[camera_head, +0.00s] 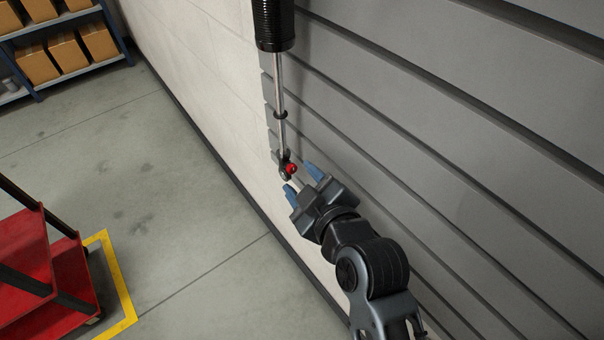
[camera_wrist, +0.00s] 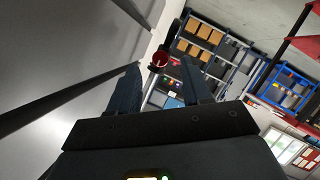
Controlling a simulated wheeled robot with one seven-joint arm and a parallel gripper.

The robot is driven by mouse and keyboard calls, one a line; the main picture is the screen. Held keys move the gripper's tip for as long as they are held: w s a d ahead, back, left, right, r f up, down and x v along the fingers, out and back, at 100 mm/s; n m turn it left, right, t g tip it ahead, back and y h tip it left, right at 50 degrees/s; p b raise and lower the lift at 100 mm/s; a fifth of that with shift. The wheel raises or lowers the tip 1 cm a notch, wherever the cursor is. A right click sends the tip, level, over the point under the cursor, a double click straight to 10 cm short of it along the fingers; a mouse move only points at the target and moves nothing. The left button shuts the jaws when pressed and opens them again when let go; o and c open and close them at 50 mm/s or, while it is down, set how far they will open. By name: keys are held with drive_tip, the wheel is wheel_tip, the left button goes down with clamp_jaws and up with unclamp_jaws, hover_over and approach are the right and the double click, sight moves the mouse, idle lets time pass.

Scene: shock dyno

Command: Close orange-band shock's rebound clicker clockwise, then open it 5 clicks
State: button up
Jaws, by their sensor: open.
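A shock hangs upright in front of the grey slatted wall in the head view, with a black ribbed body (camera_head: 273,25) at the top and a slim silver shaft (camera_head: 280,95) below. A red clicker knob (camera_head: 291,169) sits at the shaft's lower end. It also shows in the wrist view (camera_wrist: 159,61), just beyond and between the fingertips. My gripper (camera_head: 303,180) is open, with its blue fingers pointing up and left toward the knob. In the wrist view my gripper (camera_wrist: 164,80) appears empty. No orange band is visible on the part of the shock in view.
The grey slatted wall panel (camera_head: 440,130) is close on the right. A red cart (camera_head: 60,275) stands at lower left beside a yellow floor line (camera_head: 122,280). A shelf with cardboard boxes (camera_head: 70,52) is at the far upper left. The concrete floor between is clear.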

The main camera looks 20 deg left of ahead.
sight(292, 169)
drive_tip(key=shift+x, duration=1.2)
clamp_jaws()
